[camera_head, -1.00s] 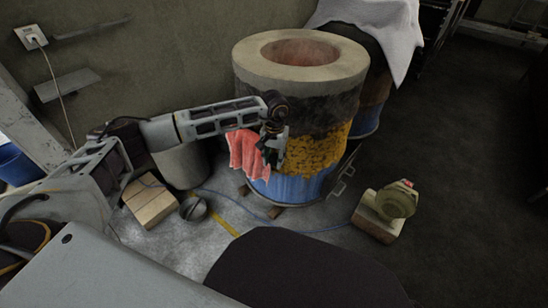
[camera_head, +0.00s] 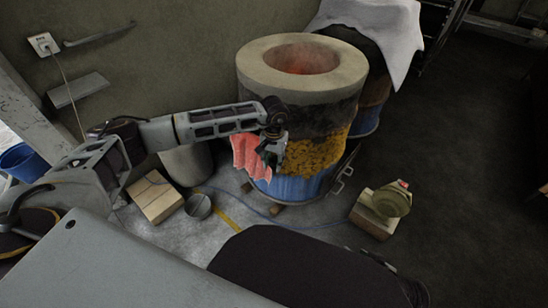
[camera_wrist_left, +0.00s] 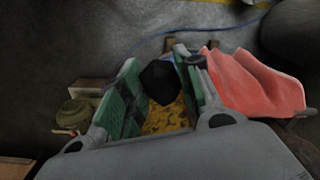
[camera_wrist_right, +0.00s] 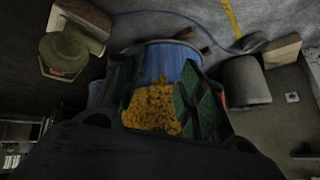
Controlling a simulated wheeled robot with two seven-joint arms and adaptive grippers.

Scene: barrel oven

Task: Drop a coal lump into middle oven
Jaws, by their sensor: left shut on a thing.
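The barrel oven (camera_head: 302,82) has a pale ring top, a round opening with a faint red glow, yellow lumpy patches and a blue lower wall. My left gripper (camera_head: 270,150) is in front of its side, below the rim. In the left wrist view my left gripper (camera_wrist_left: 156,62) is shut on a black coal lump (camera_wrist_left: 160,82), held between the green finger pads. The lump is hard to make out in the head view. In the right wrist view my right gripper (camera_wrist_right: 160,62) has its fingers apart with nothing between them, and the oven (camera_wrist_right: 155,105) lies beyond.
A red cloth (camera_head: 250,156) hangs at the oven's side, beside my left gripper. A white cloth (camera_head: 378,30) covers another barrel behind. A green device (camera_head: 392,200) sits on a block at right. A wooden block (camera_head: 156,200) and a small pot (camera_head: 199,205) lie left.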

